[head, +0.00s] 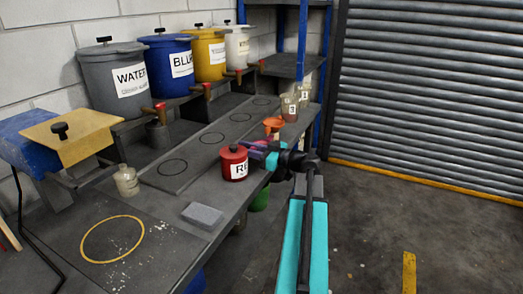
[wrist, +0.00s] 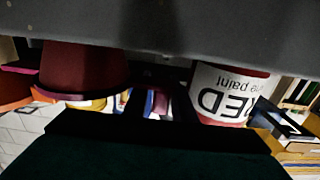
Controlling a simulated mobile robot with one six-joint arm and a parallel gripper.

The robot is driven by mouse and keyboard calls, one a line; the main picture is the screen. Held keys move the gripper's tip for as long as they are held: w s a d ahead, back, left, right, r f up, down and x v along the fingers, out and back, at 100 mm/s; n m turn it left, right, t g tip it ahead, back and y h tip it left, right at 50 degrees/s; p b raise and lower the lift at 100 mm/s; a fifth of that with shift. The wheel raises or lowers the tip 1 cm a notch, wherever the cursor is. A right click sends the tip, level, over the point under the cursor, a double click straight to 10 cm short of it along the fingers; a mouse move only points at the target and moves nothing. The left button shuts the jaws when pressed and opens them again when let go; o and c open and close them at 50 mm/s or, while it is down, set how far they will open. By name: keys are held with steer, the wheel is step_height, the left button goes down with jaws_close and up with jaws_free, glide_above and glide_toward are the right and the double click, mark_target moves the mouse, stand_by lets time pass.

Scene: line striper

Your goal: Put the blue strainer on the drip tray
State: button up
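My gripper (head: 262,147) is at the bench's front edge, just right of the red can (head: 234,162). Its fingers are small and dark; I cannot tell whether they are open or shut. Purple and blue patches show around it, but I cannot make out a blue strainer for certain. An orange funnel-shaped strainer (head: 273,123) is just behind the gripper. A long dark panel with drawn circles (head: 190,160) lies along the bench below the taps; it looks like the drip tray. In the dim, upside-down wrist view, the red can's label (wrist: 228,95) is at right and a dark red tapered thing (wrist: 82,68) at left.
Grey, blue, yellow and white tapped pots (head: 118,85) stand along the back wall. A small bottle (head: 126,181), a grey block (head: 202,215) and a yellow ring (head: 112,240) are on the near bench. Small labelled cups (head: 289,106) stand at the far end. The floor at right is open.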

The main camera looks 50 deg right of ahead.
jaws_close()
steer(key=shift+r, duration=0.1)
stand_by(0.3)
steer(key=shift+r, duration=0.7)
steer(key=b+v, duration=0.2)
steer(key=v, duration=1.6)
